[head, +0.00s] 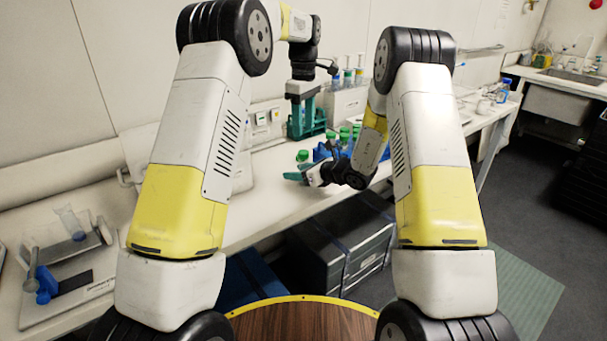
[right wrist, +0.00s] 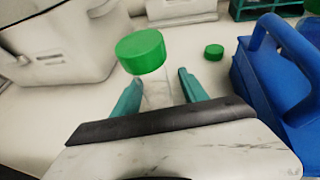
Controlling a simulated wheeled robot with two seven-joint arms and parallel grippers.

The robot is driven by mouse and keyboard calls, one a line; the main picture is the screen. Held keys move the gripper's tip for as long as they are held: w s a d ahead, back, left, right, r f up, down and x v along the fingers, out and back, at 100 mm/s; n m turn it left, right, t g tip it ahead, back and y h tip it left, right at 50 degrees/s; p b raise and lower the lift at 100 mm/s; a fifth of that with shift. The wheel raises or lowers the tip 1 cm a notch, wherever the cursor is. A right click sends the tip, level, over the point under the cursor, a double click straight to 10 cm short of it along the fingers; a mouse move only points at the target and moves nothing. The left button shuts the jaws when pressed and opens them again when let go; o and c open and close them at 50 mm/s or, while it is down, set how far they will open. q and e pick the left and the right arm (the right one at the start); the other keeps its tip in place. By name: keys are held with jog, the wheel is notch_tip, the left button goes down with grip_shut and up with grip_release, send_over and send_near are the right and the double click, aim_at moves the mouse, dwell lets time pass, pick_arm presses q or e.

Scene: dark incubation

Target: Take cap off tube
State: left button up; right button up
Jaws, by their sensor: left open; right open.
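A clear tube (right wrist: 158,94) with a green cap (right wrist: 141,51) stands between the fingers of my right gripper (right wrist: 160,95) in the right wrist view. The gripper is open, with gaps visible on both sides of the tube. In the head view the green cap (head: 303,155) shows just behind my right gripper (head: 294,176), whose teal fingers point left. My left gripper (head: 303,112) is open, pointing down above the bench, in front of a teal rack. Its fingertips are hard to separate from the rack. The tube's lower end is hidden by my right gripper.
A blue carrier with a handle (right wrist: 285,75) stands close on the right in the right wrist view. A small green cap (right wrist: 214,51) shows behind the tube. A white device (right wrist: 60,45) stands at left. A teal rack (head: 322,122) stands near the wall.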

grip_shut()
dwell(1.3)
